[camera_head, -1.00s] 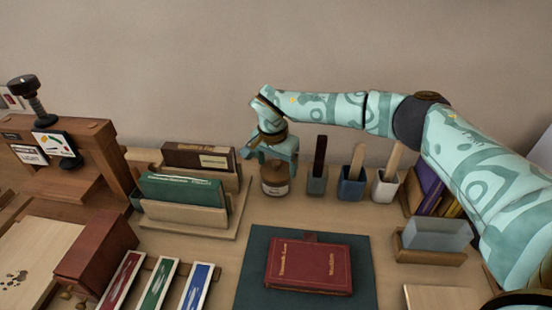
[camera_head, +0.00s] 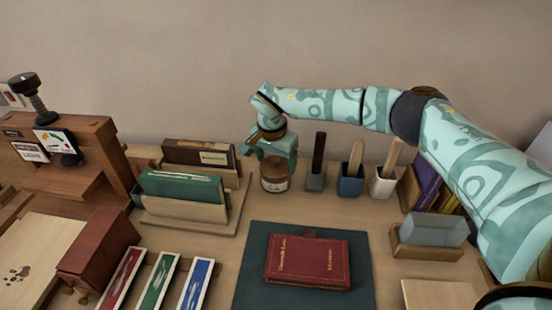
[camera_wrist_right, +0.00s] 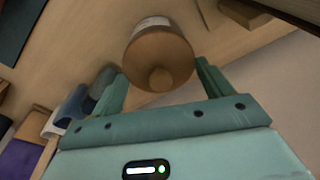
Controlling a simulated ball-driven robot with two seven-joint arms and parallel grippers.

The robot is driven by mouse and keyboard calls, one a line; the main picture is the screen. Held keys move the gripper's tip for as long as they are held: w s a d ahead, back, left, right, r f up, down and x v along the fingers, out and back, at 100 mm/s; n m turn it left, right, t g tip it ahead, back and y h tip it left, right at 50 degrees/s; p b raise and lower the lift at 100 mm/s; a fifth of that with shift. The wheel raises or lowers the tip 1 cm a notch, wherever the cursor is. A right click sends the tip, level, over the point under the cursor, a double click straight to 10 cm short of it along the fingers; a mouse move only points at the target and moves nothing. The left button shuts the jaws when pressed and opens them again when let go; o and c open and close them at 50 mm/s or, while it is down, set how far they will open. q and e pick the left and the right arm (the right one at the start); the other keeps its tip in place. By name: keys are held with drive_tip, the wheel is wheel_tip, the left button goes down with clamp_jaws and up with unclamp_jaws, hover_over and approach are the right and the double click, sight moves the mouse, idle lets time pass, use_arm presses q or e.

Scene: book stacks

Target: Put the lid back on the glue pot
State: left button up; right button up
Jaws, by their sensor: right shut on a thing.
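The glue pot (camera_head: 275,184) is a small brown jar with a pale label, standing upright on the table behind the dark mat. My right gripper (camera_head: 273,162) points down over its top, fingers on either side. In the right wrist view, the round brown lid (camera_wrist_right: 158,58) with its knob lies between the fingers of my right gripper (camera_wrist_right: 160,72), which is shut on it. The lid lines up with the pot, whose label (camera_wrist_right: 152,22) shows behind it. Whether the lid is fully seated is hidden. My left gripper is not in view.
Three brush holders (camera_head: 351,186) stand close to the right of the pot. A book rack (camera_head: 186,212) stands to its left. A red book (camera_head: 308,262) lies on the dark mat (camera_head: 256,262) in front.

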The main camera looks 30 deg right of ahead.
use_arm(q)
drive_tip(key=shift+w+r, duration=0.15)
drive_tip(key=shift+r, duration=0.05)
use_arm(e)
drive_tip(key=shift+r, duration=0.1)
use_arm(q)
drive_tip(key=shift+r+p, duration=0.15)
drive_tip(key=shift+p, duration=0.25)
use_arm(e)
drive_tip(key=shift+f, duration=0.25)
idle(0.7)
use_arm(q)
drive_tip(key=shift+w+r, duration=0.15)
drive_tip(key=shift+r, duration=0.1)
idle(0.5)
use_arm(e)
drive_tip(key=o, duration=0.9)
drive_tip(key=shift+o, duration=0.2)
use_arm(q)
drive_tip(key=shift+p, duration=0.3)
use_arm(e)
drive_tip(key=shift+r, duration=0.1)
